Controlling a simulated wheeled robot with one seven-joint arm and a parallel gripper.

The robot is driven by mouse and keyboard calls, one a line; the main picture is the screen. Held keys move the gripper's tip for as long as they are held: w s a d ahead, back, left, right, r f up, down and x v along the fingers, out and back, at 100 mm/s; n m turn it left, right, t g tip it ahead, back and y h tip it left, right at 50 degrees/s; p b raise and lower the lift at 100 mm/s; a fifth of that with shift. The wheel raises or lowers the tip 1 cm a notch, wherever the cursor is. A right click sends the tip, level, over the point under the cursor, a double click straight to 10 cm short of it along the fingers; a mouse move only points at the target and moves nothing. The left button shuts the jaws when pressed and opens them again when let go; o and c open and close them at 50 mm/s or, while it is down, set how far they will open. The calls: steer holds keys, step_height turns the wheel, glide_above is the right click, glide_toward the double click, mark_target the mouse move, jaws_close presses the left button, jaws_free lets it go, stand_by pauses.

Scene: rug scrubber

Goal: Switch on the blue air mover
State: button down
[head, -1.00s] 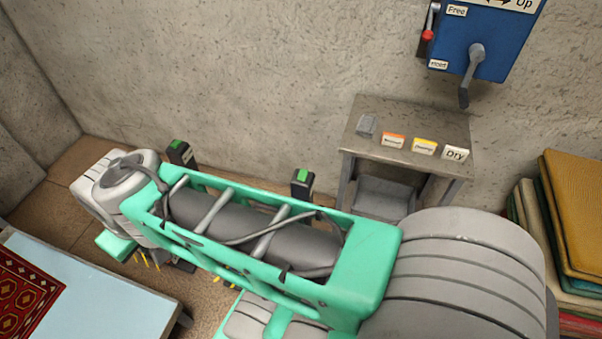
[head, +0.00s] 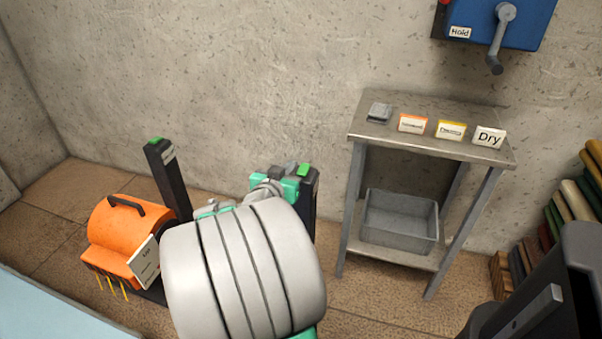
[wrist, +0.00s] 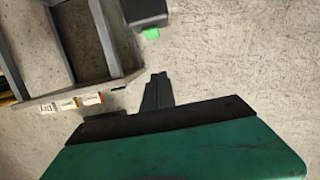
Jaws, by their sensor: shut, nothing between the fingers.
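No blue air mover shows in the head view; my arm covers the floor at the foot of the right dark post (head: 308,190). That post has a green button (head: 304,169) on top. In the wrist view, a dark post top (wrist: 146,12) with a green button (wrist: 151,33) shows near the upper edge. My gripper (wrist: 157,80) is shut and empty, its dark fingers apart from that button in the picture. In the head view my wrist is beside the right post, and the fingertips are hidden.
An orange air mover (head: 130,236) stands at left with its own post (head: 168,178) and green button. A metal side table (head: 425,143) with tags and a grey bin (head: 400,221) stands right of my arm. Stacked rugs (head: 570,205) are at far right.

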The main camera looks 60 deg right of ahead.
steer(key=r+p+v, duration=0.2)
steer(key=v, duration=0.9)
steer(key=shift+p, duration=0.35)
steer(key=shift+r, duration=0.1)
steer(key=w+a+r+n+t+y+p, duration=0.1)
steer(key=w+a+r+n+y+p, duration=0.3)
steer(key=a+p, duration=0.35)
steer(key=w+a+r+n+t+y+p, duration=0.1)
steer(key=w+a+r+n+y+p, duration=0.15)
steer(key=w+a+y+p, duration=0.4)
steer(key=a+r+n+y+p, duration=0.2)
steer(key=a+n, duration=0.3)
steer(key=a, duration=0.5)
steer(key=s+a+r+n+g+y+p, duration=0.1)
steer(key=a+r+n+p, duration=0.3)
steer(key=a, duration=0.6)
steer(key=shift+s+a+r+n+y+p, duration=0.3)
steer(key=shift+r+n+y+p, duration=0.25)
steer(key=shift+y, duration=0.3)
